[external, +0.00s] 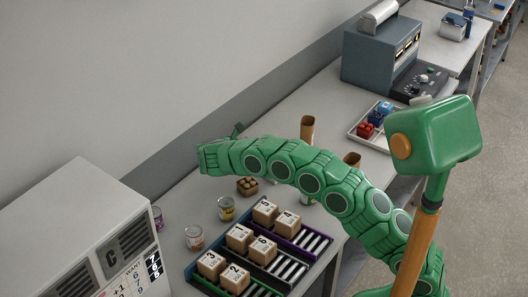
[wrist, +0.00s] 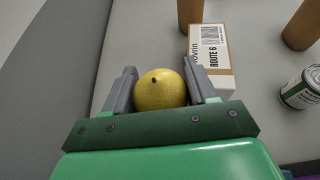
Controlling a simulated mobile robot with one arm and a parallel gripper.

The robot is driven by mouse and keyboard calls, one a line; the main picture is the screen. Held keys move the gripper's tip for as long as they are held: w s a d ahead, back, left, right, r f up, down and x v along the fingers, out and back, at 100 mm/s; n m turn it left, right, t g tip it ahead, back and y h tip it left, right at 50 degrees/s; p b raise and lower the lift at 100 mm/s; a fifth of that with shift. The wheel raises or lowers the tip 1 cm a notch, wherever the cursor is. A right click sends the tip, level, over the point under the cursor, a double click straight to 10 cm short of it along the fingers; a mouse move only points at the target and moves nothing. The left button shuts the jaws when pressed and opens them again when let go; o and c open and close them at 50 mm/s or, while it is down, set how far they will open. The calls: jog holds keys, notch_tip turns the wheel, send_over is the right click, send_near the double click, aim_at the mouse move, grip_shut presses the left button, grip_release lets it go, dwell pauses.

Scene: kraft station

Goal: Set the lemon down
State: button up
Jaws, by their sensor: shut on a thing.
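A yellow lemon (wrist: 160,89) with a dark spot at its end sits between the two grey fingers of my gripper (wrist: 163,88) in the wrist view. The fingers are shut on it, one on each side. The light grey table (wrist: 140,30) shows beyond and around it. The lemon's height over the table is hard to tell. In the external view my gripper (external: 237,131) is at the far end of the green arm, near the wall side of the table. The lemon is hidden there.
A white box marked ROUTE 6 (wrist: 211,60) lies just beyond the right finger. Brown tubes (external: 307,129) stand upright nearby, and a green-labelled can (wrist: 301,88) is to the right. Cans (external: 226,208) and trays of numbered boxes (external: 240,238) occupy the nearer table. Bare table lies left of the box.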

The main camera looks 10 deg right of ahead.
jog(key=shift+w+a+f, duration=0.85)
jog(key=shift+w+f, duration=0.45)
jog(key=shift+w, duration=0.15)
jog(key=shift+w+a+f, duration=0.8)
jog(key=shift+w+f, duration=0.5)
jog(key=shift+w, duration=0.2)
jog(key=shift+w+a+f, duration=0.85)
jog(key=shift+w+f, duration=0.45)
jog(key=shift+w, duration=0.15)
jog(key=shift+f, duration=0.1)
jog(key=shift+w+a+f, duration=0.1)
jog(key=shift+w+f, duration=0.05)
jog(key=shift+f, duration=1.55)
jog(key=shift+f, duration=0.2)
jog(key=o, duration=1.1)
